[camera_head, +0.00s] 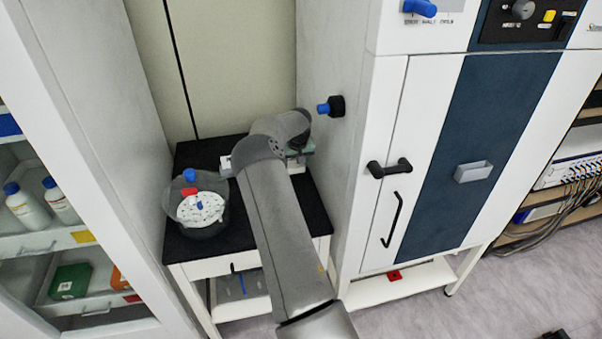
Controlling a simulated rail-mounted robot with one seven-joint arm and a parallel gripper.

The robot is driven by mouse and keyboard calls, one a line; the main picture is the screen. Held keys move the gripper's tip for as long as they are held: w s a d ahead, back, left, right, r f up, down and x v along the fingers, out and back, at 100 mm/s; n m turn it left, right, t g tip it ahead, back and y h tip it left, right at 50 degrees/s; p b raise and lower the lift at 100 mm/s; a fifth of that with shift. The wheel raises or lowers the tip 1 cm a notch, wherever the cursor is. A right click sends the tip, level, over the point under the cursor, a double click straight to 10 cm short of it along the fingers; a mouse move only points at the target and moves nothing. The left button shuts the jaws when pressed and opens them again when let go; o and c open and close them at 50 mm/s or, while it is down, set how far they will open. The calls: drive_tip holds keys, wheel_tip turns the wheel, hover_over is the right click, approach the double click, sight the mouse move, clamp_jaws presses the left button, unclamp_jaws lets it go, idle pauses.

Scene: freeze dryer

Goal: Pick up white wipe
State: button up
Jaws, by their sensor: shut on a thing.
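My arm reaches over the black-topped table (192,250) to its back right. My gripper (298,158) is there, mostly hidden behind my own wrist, and its fingertips cannot be made out. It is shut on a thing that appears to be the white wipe. A pale, flat white piece (226,166) shows just left of the wrist, low over the tabletop, and more pale edges show to its right. Whether these are all one thing, and whether they touch the table, I cannot tell.
A clear round container (181,222) with white, red and blue items stands on the table's left. The freeze dryer cabinet (386,95), with black handles and a blue knob (323,108), stands close on the right. An open shelf unit (110,130) with bottles bounds the left.

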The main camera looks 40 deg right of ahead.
drive_tip(key=w+a+b, duration=0.2)
drive_tip(key=w+a, duration=0.1)
drive_tip(key=a, duration=0.5)
drive_tip(key=w+a+b, duration=0.2)
drive_tip(key=w+a, duration=0.2)
drive_tip(key=a, duration=0.4)
drive_tip(key=shift+a, duration=0.15)
drive_tip(key=shift+w, duration=0.1)
